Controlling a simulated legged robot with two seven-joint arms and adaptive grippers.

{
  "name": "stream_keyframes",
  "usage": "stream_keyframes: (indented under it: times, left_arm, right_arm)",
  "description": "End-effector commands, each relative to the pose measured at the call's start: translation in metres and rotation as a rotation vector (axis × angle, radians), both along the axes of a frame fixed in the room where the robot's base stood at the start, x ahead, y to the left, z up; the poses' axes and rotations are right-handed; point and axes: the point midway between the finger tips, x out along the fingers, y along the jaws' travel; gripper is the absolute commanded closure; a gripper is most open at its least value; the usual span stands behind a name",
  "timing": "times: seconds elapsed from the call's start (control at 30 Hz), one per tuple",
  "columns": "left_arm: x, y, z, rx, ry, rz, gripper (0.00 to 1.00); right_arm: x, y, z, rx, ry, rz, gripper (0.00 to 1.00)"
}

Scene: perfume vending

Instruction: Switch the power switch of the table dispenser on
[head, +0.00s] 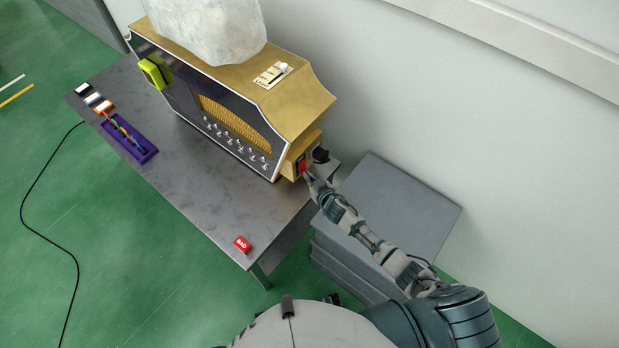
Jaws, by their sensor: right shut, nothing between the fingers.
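The table dispenser (235,95) is a gold and dark box on a grey metal table, with a large pale rock-like block on its top. A red power switch (301,166) sits on a small gold housing at the dispenser's right end. My right gripper (307,176) is shut and empty, with its fingertips at the red switch, touching it or very close. The fingertips partly cover the switch, and its on or off position is too small to tell. My left gripper is not in view.
A red "BAD" block (242,244) lies near the table's front corner. A purple tray (130,138) and several small blocks are at the table's left. A grey box stack (400,205) stands right of the table, under my right arm. The wall is close behind.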

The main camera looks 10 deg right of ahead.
Motion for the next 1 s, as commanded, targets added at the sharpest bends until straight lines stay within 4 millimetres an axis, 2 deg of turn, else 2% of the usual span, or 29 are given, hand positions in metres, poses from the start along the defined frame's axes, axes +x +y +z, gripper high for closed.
stream_keyframes:
  times: [1.0]
  left_arm:
    - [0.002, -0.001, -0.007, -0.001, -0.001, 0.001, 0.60]
  right_arm:
    - [0.013, 0.004, -0.005, 0.000, 0.001, 0.000, 1.00]
